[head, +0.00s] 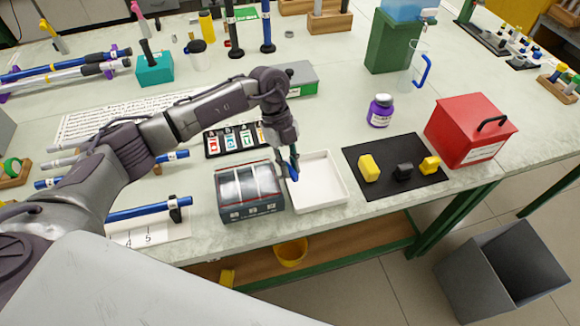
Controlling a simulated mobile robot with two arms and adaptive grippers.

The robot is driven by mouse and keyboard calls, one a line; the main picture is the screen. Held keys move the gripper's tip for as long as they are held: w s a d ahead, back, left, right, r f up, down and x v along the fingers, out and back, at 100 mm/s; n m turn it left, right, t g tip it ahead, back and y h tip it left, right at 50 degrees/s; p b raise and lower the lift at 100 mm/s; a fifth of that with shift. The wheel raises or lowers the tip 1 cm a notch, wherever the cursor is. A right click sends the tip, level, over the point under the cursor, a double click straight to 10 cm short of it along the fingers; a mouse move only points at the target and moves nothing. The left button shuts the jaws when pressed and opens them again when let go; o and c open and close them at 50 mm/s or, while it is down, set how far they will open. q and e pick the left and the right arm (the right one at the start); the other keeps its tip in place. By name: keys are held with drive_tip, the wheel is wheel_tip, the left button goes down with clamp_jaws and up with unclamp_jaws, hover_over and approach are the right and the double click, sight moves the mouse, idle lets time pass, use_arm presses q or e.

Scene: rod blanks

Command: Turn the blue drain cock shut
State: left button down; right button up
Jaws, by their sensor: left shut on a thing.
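A grey box with a shiny sectioned top (250,192) stands near the front edge of the table. The blue drain cock (294,170) shows as a small blue piece by the box's upper right corner, partly covered by my fingers. My left gripper (288,171) reaches down from above and is shut on the blue drain cock. The exact angle of its handle is too small and hidden to tell. A white tray (327,184) lies directly right of the box, beneath and beside the gripper. My right gripper is not in view.
A black mat (382,153) with yellow and black blocks and a red box (470,130) are to the right. A black rack of cards (212,146) stands behind the grey box. The table between the purple bottle (380,111) and tray is clear.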

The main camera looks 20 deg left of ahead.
use_arm(q)
drive_tip(key=shift+a+m+g+y+b, duration=0.1)
drive_tip(key=shift+m+g+y+b, duration=0.25)
drive_tip(key=shift+m, duration=0.5)
drive_tip(key=shift+m+g+y+b, duration=0.15)
drive_tip(key=shift+m+b, duration=0.3)
drive_tip(key=shift+m, duration=0.4)
drive_tip(key=shift+r, duration=0.1)
drive_tip(key=c, duration=1.1)
unclamp_jaws()
drive_tip(key=shift+c, duration=0.2)
drive_tip(key=shift+s, duration=0.1)
